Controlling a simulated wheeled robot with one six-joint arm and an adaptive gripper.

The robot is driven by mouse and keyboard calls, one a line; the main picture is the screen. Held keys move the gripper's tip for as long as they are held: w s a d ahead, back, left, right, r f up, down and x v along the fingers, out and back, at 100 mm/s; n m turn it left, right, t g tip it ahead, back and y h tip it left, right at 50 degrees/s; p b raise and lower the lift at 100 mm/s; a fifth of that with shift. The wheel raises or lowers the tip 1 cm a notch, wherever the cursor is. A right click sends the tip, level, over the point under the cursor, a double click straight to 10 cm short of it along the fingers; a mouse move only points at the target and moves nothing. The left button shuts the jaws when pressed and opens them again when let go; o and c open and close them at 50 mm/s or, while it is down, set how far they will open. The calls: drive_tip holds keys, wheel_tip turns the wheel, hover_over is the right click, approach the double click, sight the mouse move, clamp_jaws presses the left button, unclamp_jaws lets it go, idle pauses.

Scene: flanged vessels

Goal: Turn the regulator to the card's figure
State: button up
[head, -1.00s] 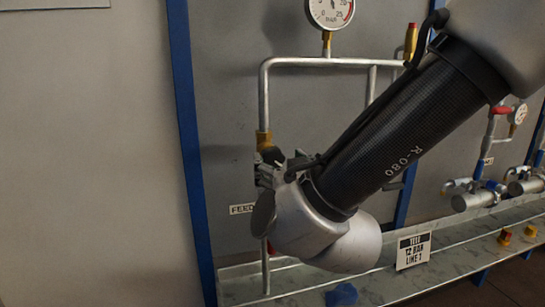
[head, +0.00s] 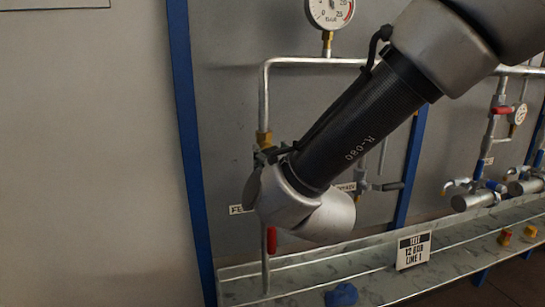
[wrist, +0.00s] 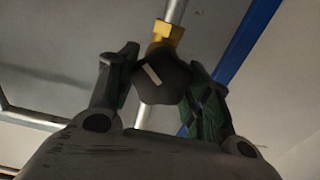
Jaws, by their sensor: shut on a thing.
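The regulator's dark knob (wrist: 162,84) with a white pointer line shows in the wrist view, below a brass fitting (wrist: 166,33). My gripper (wrist: 163,72) has a finger on each side of the knob and is shut on it. In the head view my gripper (head: 270,156) is at the left vertical pipe, just below the brass fitting (head: 264,138); my wrist hides the knob there. The card (head: 413,250) reads "TEST 12 BAR LINE 1" and stands on the shelf. The gauge (head: 330,12) above is cut off by the top edge, so its reading cannot be told.
A red handle (head: 271,239) hangs just below my wrist. A grey lever valve (head: 372,186) is right of it. A blue post (head: 190,150) stands left of the pipe.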

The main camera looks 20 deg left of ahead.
drive_tip(key=shift+m, duration=1.2)
drive_tip(key=o, duration=1)
drive_tip(key=shift+d, duration=0.1)
drive_tip(key=v, duration=1.2)
drive_tip(key=shift+f, duration=0.1)
